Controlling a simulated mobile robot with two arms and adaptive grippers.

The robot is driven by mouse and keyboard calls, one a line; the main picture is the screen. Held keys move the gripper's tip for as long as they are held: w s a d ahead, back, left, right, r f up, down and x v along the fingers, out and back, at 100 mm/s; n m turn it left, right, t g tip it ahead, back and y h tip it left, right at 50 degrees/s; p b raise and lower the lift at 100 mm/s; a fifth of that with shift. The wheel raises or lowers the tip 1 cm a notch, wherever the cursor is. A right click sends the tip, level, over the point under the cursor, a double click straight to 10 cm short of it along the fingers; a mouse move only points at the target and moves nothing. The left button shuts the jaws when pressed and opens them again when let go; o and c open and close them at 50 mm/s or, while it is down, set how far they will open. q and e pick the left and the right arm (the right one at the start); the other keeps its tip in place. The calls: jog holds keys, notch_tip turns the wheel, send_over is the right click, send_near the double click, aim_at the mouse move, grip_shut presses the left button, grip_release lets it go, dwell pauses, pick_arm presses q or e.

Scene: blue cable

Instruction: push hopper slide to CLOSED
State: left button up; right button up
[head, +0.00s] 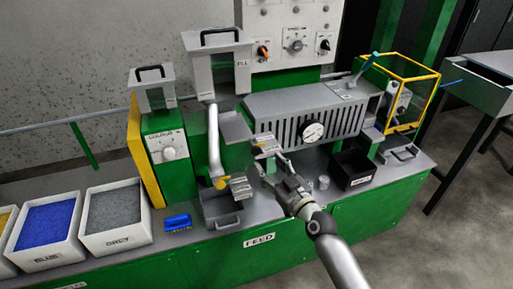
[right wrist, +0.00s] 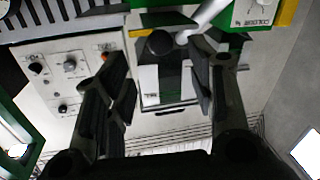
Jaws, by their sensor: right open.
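The tall grey hopper (head: 222,75) with a black lid handle stands left of the control panel. A flat grey plate (head: 236,127), which looks like the hopper slide, sticks out to the right below it. A small plate with lettering (head: 266,144) is just right of it; I cannot read it. My right gripper (head: 270,165) is open and empty, below and right of the slide, apart from it. In the right wrist view a dark round knob (right wrist: 160,43) shows between the spread fingers, with the hopper (right wrist: 170,87) beyond. My left gripper is not in view.
A white slanted pipe (head: 214,145) runs down left of the slide. The slotted grey housing with a gauge (head: 313,131) is close behind my right gripper. A black bin (head: 353,168) stands to the right. Bins of blue (head: 47,224) and grey (head: 116,210) granules are at left.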

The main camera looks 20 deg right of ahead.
aim_at(258, 152)
jog(key=x, duration=0.3)
jog(key=shift+w+a, duration=0.1)
jog(key=shift+w, duration=0.3)
jog(key=x, duration=0.3)
jog(key=shift+w+f, duration=0.1)
jog(key=shift+w, duration=0.25)
jog(key=shift+w+a, duration=0.1)
jog(key=shift+w, duration=0.35)
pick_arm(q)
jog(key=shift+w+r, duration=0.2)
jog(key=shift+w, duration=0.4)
pick_arm(e)
jog(key=shift+w, duration=0.1)
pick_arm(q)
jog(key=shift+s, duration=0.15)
pick_arm(e)
jog(key=shift+c, duration=0.3)
jog(key=c, duration=0.5)
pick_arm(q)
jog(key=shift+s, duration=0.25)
pick_arm(e)
grip_shut()
